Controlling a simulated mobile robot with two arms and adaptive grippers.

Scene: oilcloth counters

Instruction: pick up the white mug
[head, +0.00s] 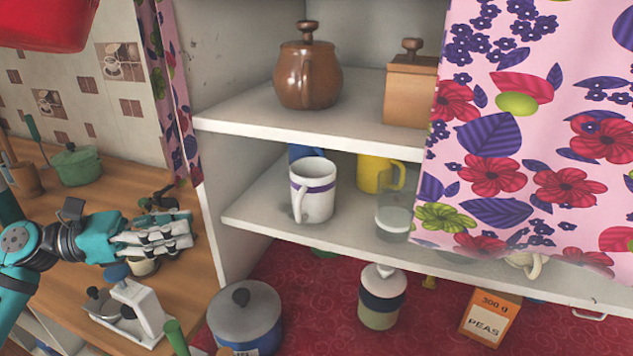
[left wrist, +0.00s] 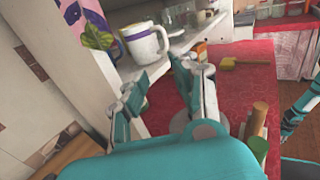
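The white mug (head: 313,195) with a purple band stands upright on the middle shelf, its handle toward the front. It also shows in the left wrist view (left wrist: 144,46), beyond my fingers and toward the upper left. My left gripper (head: 185,232) is left of the shelf unit, above the wooden counter, apart from the mug. In the left wrist view its two fingers (left wrist: 157,78) are spread with nothing between them. Part of my right arm (left wrist: 302,108) shows at the right edge of that view; its finger state is unclear.
A yellow mug (head: 372,173) and a glass (head: 394,220) stand right of the white mug, a blue item (head: 303,152) behind it. The shelf's side wall (head: 222,220) separates gripper and mug. A floral curtain (head: 530,130) covers the right side. A blue pot (head: 245,320) stands below.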

